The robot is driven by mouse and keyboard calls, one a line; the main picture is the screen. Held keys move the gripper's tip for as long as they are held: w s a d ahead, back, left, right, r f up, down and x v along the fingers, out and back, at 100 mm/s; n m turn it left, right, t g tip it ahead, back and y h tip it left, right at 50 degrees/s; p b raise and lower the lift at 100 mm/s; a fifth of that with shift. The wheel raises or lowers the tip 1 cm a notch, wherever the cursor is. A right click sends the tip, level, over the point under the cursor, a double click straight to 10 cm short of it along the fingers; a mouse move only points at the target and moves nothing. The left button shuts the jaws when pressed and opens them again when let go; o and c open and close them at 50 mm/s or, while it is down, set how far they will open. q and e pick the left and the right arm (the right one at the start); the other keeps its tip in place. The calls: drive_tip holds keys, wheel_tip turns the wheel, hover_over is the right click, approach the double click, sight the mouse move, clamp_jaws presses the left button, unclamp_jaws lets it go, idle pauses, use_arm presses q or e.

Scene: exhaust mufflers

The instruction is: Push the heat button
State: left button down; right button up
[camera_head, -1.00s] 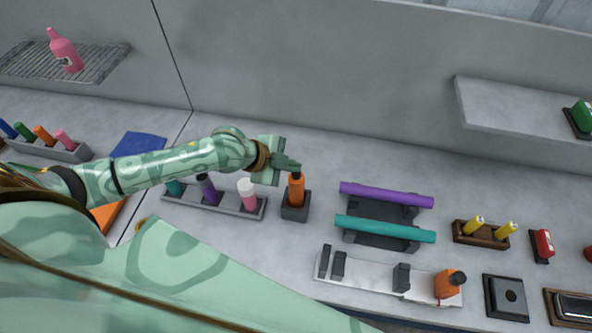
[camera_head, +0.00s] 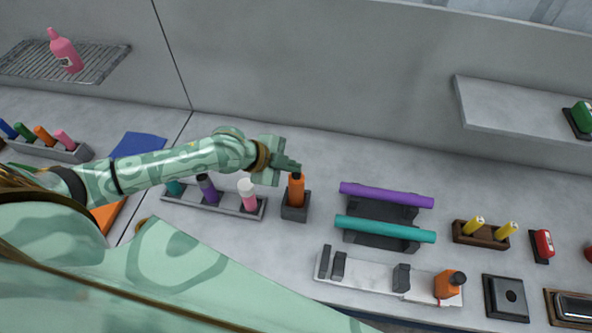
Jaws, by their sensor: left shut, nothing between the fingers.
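My left gripper (camera_head: 290,165) is shut and empty. Its fingertips are at the dark top of an orange bottle-like item (camera_head: 297,191) standing in a small dark grey holder (camera_head: 295,212); I cannot tell whether they touch. No button is clearly marked as heat. A dark square box with a small round knob (camera_head: 511,296) lies at the lower right, far from my gripper. A red item on a black base (camera_head: 543,243) sits above and right of it. My right gripper is not in view.
Purple (camera_head: 387,195) and teal (camera_head: 385,229) tubes lie on a dark stand. A rack with capped bottles (camera_head: 246,194) is under my left arm. A white fixture with an orange bottle (camera_head: 447,286) stands in front. A wall shelf (camera_head: 515,107) is at right. The counter's back strip is clear.

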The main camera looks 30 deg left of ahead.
sight(292, 177)
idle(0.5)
use_arm(q)
drive_tip(key=shift+f, duration=0.4)
drive_tip(key=shift+r+p, duration=0.4)
drive_tip(key=shift+p, duration=0.1)
wheel_tip(292, 177, up, 6)
drive_tip(key=p, duration=0.6)
drive_tip(key=shift+s, duration=0.1)
idle(0.4)
